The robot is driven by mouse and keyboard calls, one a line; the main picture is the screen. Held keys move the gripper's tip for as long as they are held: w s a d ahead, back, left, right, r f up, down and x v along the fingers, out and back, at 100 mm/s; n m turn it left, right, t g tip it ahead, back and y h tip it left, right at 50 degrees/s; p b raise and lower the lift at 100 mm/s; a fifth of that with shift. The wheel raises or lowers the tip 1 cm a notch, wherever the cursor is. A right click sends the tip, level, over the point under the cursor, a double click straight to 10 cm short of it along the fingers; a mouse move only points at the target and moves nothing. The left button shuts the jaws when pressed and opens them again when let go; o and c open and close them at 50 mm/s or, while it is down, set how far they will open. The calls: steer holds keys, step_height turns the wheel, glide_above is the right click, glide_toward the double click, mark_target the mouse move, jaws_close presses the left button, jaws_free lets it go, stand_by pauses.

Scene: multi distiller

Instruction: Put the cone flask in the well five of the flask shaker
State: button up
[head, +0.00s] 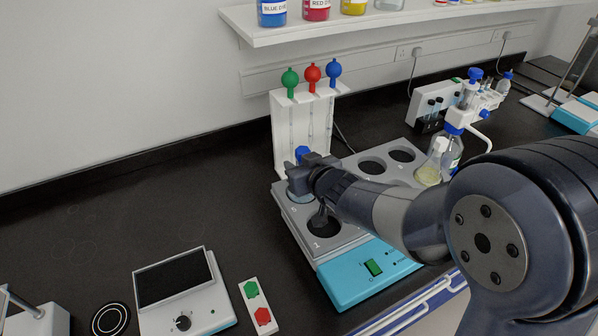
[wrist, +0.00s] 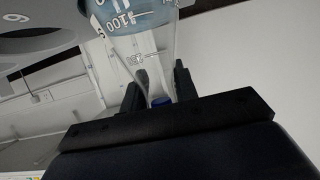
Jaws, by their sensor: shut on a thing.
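My gripper (head: 304,166) is shut on the neck of a cone flask (head: 299,196) with a blue cap (head: 302,152). In the wrist view the flask (wrist: 135,18) holds blue liquid and has white 100 marks, and its neck runs between my two fingers (wrist: 159,88). The flask shaker (head: 350,244) has a grey top with round wells and a turquoise front. The flask stands upright at the back-left well, beside the label 5. My gripper and the flask hide that well, so I cannot tell whether its base touches the bottom.
The well marked 1 (head: 323,224) is empty in front of the flask. A flask with pale yellow liquid (head: 428,173) stands at the shaker's right end. A white pipette stand (head: 281,140) is close behind.

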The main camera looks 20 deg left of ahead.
steer(key=shift+f, duration=0.4)
steer(key=shift+f, duration=0.15)
steer(key=o, duration=1.1)
steer(key=p+v, duration=0.1)
steer(key=v, duration=1.1)
